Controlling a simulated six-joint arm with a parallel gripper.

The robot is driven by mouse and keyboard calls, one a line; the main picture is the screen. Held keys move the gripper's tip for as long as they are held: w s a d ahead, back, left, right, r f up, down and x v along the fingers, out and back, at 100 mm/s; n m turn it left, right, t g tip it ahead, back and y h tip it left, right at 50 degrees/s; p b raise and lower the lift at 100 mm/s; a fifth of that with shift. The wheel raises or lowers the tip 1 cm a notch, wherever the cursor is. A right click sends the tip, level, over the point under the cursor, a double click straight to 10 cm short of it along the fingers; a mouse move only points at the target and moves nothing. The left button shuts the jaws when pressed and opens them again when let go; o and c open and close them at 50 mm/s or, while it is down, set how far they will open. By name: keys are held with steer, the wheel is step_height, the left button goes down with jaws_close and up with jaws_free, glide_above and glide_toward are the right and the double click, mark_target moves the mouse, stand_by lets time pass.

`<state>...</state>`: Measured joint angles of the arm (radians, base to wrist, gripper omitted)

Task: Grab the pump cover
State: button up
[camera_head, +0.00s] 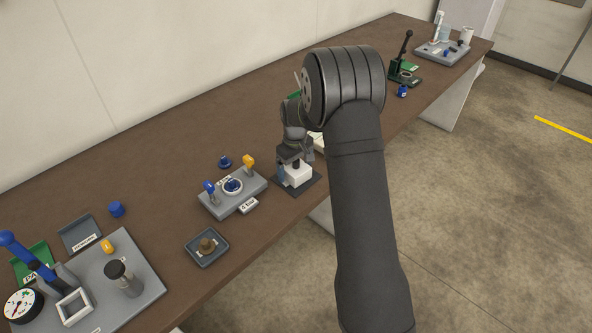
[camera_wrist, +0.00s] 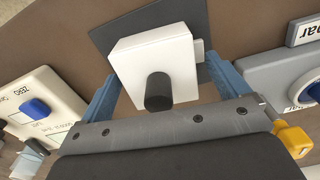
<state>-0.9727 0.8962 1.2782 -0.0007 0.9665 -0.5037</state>
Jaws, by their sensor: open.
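A white block with a dark round knob, which looks like the pump cover (camera_wrist: 137,58), sits on a dark square mat (camera_wrist: 108,38) in the wrist view. The white block (camera_head: 298,175) also shows in the head view, partly hidden under my gripper (camera_head: 293,163). My gripper (camera_wrist: 163,80) is open, with one blue finger to the left of the block and one to the right. The knob points toward the gripper's palm. I cannot tell whether either finger touches the block.
A grey tray (camera_head: 226,207) with blue and yellow valves stands close by on the left. A small dark tray (camera_head: 205,257) holds a brown knob. A larger grey board (camera_head: 140,270) with a gauge is at the lower left. In the wrist view, a white box (camera_wrist: 45,95) with a blue button is left.

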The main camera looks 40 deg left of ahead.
steer(key=c, duration=1.1)
